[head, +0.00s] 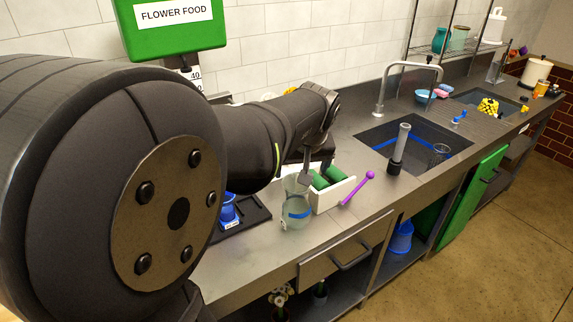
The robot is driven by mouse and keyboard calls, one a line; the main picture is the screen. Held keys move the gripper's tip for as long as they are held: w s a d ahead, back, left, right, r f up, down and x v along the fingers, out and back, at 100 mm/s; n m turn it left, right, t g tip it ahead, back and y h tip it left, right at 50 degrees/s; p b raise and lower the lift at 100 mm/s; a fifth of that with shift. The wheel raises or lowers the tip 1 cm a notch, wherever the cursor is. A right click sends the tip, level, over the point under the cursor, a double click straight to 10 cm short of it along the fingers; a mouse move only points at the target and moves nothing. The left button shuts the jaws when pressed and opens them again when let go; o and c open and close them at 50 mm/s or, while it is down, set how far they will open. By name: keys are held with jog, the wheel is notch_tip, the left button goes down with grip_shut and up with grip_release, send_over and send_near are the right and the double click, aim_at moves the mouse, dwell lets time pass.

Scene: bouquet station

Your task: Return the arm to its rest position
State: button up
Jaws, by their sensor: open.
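My arm stretches from the left foreground across the counter (231,275). My gripper (308,170) points down at its far end, with its jaws apart. It is above or just behind a clear vase (295,220) with a blue band, close to the vase's rim. I cannot tell whether they touch. Nothing is seen held in the jaws, though the arm's wrist hides part of them.
A white box (336,196) with green cylinders stands right of the vase, a purple stick (358,187) beside it. A blue container (229,212) is on a dark tray at left. A sink (414,143) with a tall faucet (381,88) lies right. A green dispenser (174,32) hangs behind.

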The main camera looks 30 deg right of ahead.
jog(key=x, duration=1)
jog(key=shift+w, duration=0.35)
jog(key=shift+d+r, duration=0.1)
jog(key=shift+d, duration=0.05)
